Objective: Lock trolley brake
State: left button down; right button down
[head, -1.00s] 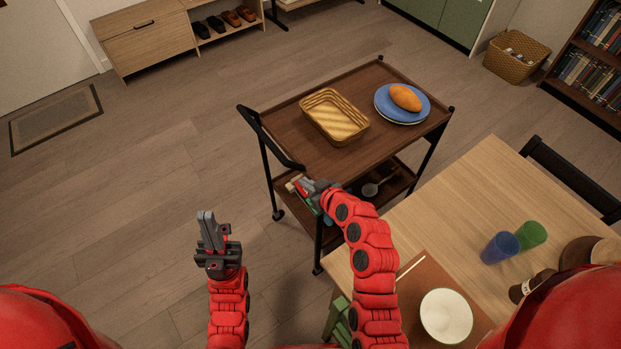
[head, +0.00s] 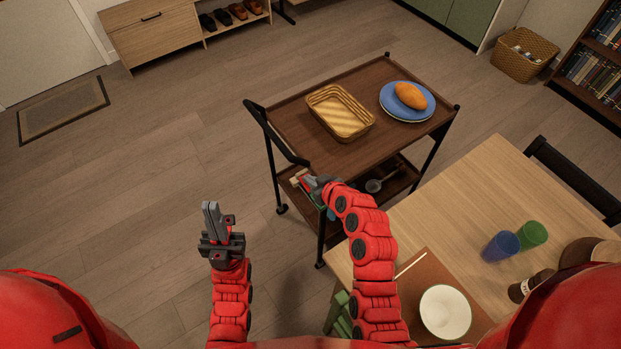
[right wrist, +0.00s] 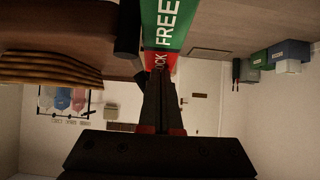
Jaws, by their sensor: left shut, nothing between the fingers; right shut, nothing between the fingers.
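The trolley (head: 360,85) is a dark wood cart with two shelves, black legs and a black push handle (head: 275,133) at its left end. My right gripper (head: 309,184) is at its near side, below the top tray. In the right wrist view, the shut fingers (right wrist: 163,102) point at a label strip (right wrist: 169,25), green with "FREE" and red with a partly covered "LOCK". The fingertips are close to the red part; I cannot tell whether they touch. My left gripper (head: 212,218) is shut and empty, upright over open floor left of the trolley.
A wooden table (head: 470,205) with cups and a bowl (head: 445,312) is close on the right.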

jog(key=shift+w+a+g+p, duration=0.1)
jog(key=shift+g+p, duration=0.2)
jog(key=shift+w+a+g+h+p, duration=0.1)
jog(key=shift+w+g+h+p, duration=0.1)
jog(key=shift+g+h+p, duration=0.3)
jog(key=shift+w+a+g+h, duration=0.15)
jog(key=shift+w+g+h, duration=0.05)
jog(key=shift+g+h, duration=0.1)
jog(key=shift+w+a+f+g+h, duration=0.1)
jog(key=shift+w+f+g+h, duration=0.15)
jog(key=shift+g, duration=0.25)
jog(key=shift+s+f, duration=0.1)
jog(key=shift+f, duration=0.05)
jog(key=shift+s+d, duration=0.45)
jog(key=shift+s, duration=0.25)
jog(key=shift+r, duration=0.2)
